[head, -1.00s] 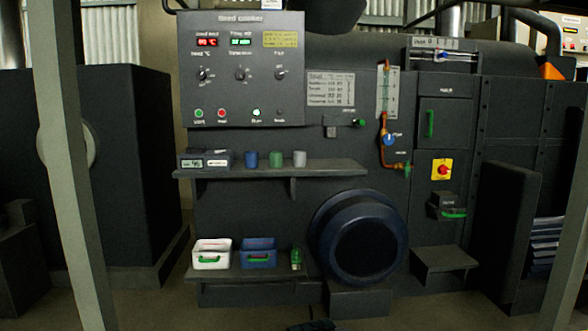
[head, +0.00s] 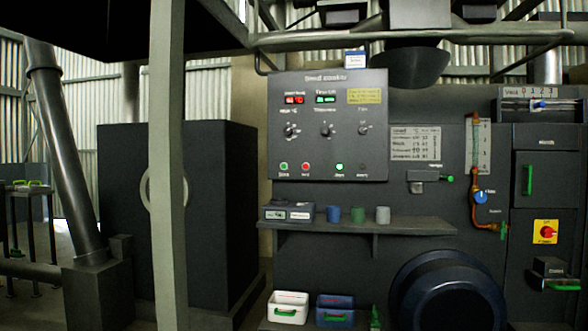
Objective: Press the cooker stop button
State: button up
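The seed cooker panel (head: 328,130) is a grey box on the dark machine, right of the middle in the head view. It has red and green displays, a yellow screen and three knobs. Along its bottom edge sit a green button (head: 284,166), a red button (head: 306,167), a lit green lamp (head: 339,167) and a dark round part (head: 362,168). The small labels are too blurred to read surely; the red button looks like the stop button. My gripper is not in view.
A shelf (head: 400,226) below the panel holds a dark box and several cups. White and blue bins (head: 290,306) stand lower. A grey post (head: 168,200) rises left of the panel. A red knob on a yellow plate (head: 546,232) is at the right.

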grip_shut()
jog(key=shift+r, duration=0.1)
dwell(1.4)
